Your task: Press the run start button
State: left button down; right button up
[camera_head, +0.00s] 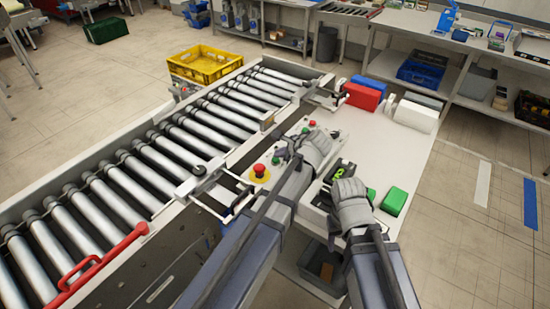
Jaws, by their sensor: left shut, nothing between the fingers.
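A grey control panel runs along the conveyor's near side. It bears a red mushroom button on a yellow base (259,170), a small green button (276,161), a further green button (305,130) and a small red button (312,123). I cannot read which one is the run start button. My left gripper (312,143) is shut and empty, over the panel close to the further green and red buttons. Whether it touches a button I cannot tell. My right gripper (349,188) is over the worktop, right of the panel; its fingers are not clear.
The roller conveyor (135,168) fills the left, with a red bar (95,268) at its near end. Green blocks (394,201), a red box (362,96) and a white roll (415,115) lie on the worktop. A yellow crate (205,66) stands beyond the conveyor.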

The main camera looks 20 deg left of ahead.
pick_arm(q)
jog(key=shift+w+d+f, duration=0.15)
jog(key=shift+w+r+p, duration=0.1)
jog(key=shift+r+p, duration=0.65)
jog(key=shift+p, duration=0.1)
notch_tip(320, 180, up, 4)
jog(key=p, duration=0.4)
jog(key=shift+f, duration=0.1)
